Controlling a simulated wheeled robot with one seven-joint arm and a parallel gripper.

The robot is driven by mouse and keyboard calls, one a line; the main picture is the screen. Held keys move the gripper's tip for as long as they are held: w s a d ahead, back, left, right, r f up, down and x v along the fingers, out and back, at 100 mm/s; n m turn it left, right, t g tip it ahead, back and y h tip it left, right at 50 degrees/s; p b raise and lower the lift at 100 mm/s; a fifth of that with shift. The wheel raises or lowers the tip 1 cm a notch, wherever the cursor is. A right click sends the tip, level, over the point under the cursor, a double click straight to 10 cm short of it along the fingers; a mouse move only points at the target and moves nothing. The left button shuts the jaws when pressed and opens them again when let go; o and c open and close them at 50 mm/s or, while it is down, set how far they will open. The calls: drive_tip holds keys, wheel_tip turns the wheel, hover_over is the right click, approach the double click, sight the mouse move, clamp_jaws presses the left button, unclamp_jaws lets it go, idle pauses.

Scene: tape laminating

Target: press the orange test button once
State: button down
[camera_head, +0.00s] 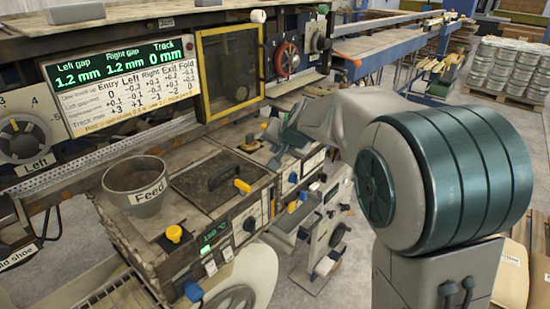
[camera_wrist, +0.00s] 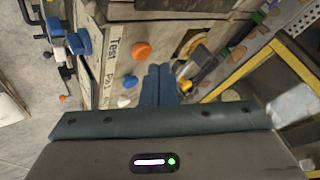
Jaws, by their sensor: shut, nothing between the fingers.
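The orange button (camera_wrist: 142,50) shows in the wrist view on a worn pale panel (camera_wrist: 118,65) lettered "Test pa…", with the rest of the lettering cut off or unclear. It is round and stands out from the panel. My gripper (camera_wrist: 160,68) has its two teal fingers together with nothing between them. In the wrist view the fingertips appear just below and right of the orange button, with a gap in the picture. I cannot tell their depth from the panel. In the head view my gripper (camera_head: 277,158) is over the right part of the machine, and I cannot make out the orange button there.
In the wrist view, blue knobs (camera_wrist: 78,42) sit left of the panel and a white knob (camera_wrist: 125,101) is below the button. A yellow-framed window (camera_wrist: 240,73) is at right. In the head view, a "Feed" pot (camera_head: 140,195) and a yellow button (camera_head: 174,233) are on the left.

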wheel_tip(320, 180, up, 5)
drive_tip(key=p, duration=0.4)
idle(0.5)
drive_tip(key=s+d+f+n+g+h, duration=0.1)
drive_tip(key=s+d+f, duration=0.1)
drive_tip(key=s+d, duration=0.4)
drive_tip(key=s+d+f+n+g+h, duration=0.1)
drive_tip(key=s+d, duration=0.5)
drive_tip(key=s, duration=1)
drive_tip(key=s+d+f+n+g+h, duration=0.1)
drive_tip(key=s+d, duration=0.4)
drive_tip(key=s, duration=0.6)
wheel_tip(320, 180, down, 2)
drive_tip(key=shift+s+d+f+g+h, duration=0.15)
drive_tip(key=shift+s+d+g+h, duration=0.2)
drive_tip(key=shift+g+h, duration=0.5)
